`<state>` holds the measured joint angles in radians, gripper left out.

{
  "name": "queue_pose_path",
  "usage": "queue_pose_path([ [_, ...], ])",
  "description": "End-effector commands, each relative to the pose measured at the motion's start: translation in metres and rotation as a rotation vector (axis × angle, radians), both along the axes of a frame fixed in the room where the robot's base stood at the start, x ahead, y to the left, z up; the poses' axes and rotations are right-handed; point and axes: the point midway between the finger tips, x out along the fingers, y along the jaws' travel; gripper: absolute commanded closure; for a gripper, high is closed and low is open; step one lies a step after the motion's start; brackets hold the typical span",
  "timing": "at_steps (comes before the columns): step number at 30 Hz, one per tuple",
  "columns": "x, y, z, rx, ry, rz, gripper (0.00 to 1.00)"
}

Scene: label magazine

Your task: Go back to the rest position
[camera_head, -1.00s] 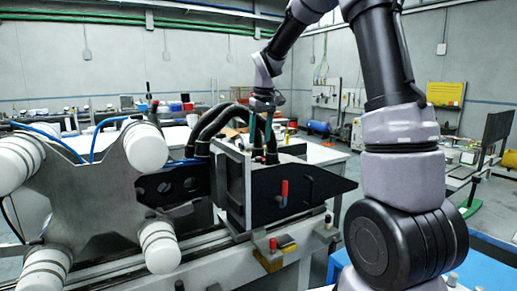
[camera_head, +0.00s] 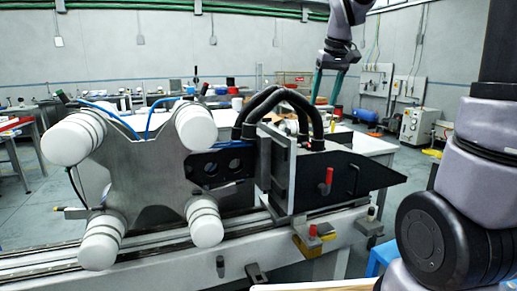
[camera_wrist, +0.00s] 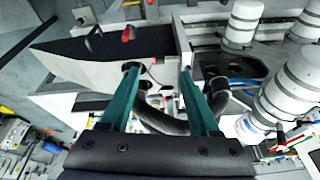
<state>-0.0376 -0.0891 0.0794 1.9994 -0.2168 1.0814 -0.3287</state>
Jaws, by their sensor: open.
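My gripper (camera_head: 328,86), with two teal fingers, hangs above and behind the label magazine in the head view. The fingers are apart, with nothing between them in the head view. The wrist view shows the gripper (camera_wrist: 160,70) from above, its fingers spread over the machine's black hoses. The label magazine (camera_head: 350,183) is a black wedge-shaped housing with a red handle (camera_head: 325,182) on its side. Black hoses (camera_head: 278,97) arch over its upright plate; they also show in the wrist view (camera_wrist: 160,119), partly hidden by the fingers.
A grey plate with white rollers (camera_head: 137,172) stands left of the magazine on a rail bench (camera_head: 190,262). White tables stand behind. A wall panel with tools (camera_head: 376,88) is at the back right. Open air surrounds my gripper in the head view.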

Motion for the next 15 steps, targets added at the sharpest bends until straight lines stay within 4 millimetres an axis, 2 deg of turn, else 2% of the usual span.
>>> queue_pose_path([
  [1,-0.023,-0.005,0.009,0.021,-0.029,-0.042,0.38],
  [3,-0.051,-0.011,0.017,0.055,-0.064,-0.103,0.38],
  [9,-0.127,-0.022,0.021,0.164,-0.159,-0.267,0.38],
  [12,-0.156,-0.026,0.017,0.218,-0.198,-0.335,0.38],
  [15,-0.177,-0.028,0.012,0.260,-0.224,-0.385,0.38],
])
